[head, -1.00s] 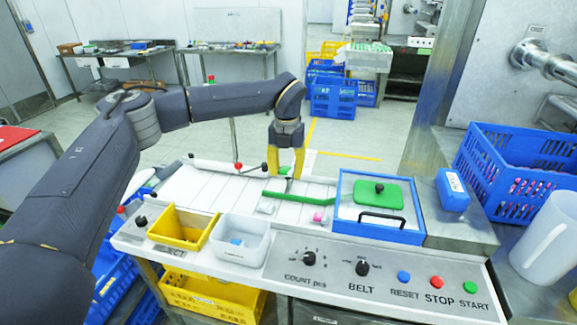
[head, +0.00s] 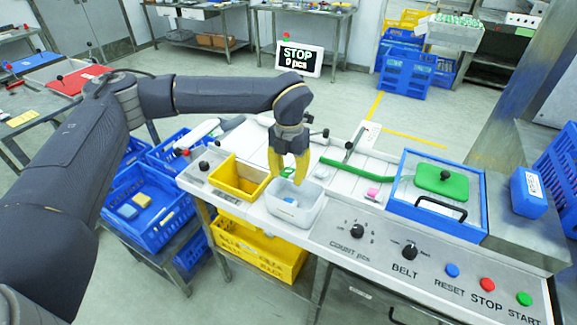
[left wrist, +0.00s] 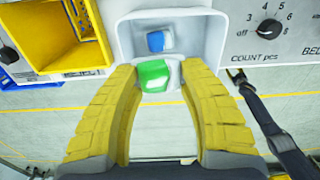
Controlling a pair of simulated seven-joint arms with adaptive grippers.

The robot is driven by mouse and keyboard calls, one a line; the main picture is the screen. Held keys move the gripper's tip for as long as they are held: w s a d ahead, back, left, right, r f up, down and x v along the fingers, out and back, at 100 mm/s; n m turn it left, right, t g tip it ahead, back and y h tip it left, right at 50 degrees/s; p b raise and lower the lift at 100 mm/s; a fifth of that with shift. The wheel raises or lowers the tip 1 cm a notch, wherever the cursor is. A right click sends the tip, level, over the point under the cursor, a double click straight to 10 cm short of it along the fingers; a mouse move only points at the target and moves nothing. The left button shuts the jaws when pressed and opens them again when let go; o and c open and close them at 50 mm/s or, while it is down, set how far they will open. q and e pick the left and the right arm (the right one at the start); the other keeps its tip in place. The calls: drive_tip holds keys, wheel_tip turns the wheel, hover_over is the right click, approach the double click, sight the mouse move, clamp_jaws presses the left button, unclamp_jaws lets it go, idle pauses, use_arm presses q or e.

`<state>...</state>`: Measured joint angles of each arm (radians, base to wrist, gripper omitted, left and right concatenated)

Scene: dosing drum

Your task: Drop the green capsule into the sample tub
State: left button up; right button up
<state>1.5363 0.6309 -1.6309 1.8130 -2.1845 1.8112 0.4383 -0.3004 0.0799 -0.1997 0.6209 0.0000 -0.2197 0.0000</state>
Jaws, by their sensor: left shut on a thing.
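The green capsule (left wrist: 153,75) shows in the left wrist view between the yellow fingertips of my left gripper (head: 288,174). The gripper is shut on it. In the head view the fingers mostly hide the capsule. The gripper points down just above the back part of a white translucent tub (head: 306,214), which I take for the sample tub. The tub also shows in the left wrist view (left wrist: 210,38), beyond the capsule. A blue capsule (left wrist: 155,41) lies inside it. My right gripper is not in view.
A yellow tub (head: 225,171) stands just left of the white one. A green guide bar (head: 352,172) crosses the pale belt, with a pink capsule (head: 373,192) near it. A blue-framed box (head: 435,227) and the control panel (head: 380,245) lie to the right.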

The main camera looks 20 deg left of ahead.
sight(289, 172)
use_arm(q)
drive_tip(key=shift+f, duration=2.25)
drive_tip(key=o, duration=1)
drive_tip(key=shift+c, duration=0.2)
wheel_tip(289, 172, up, 12)
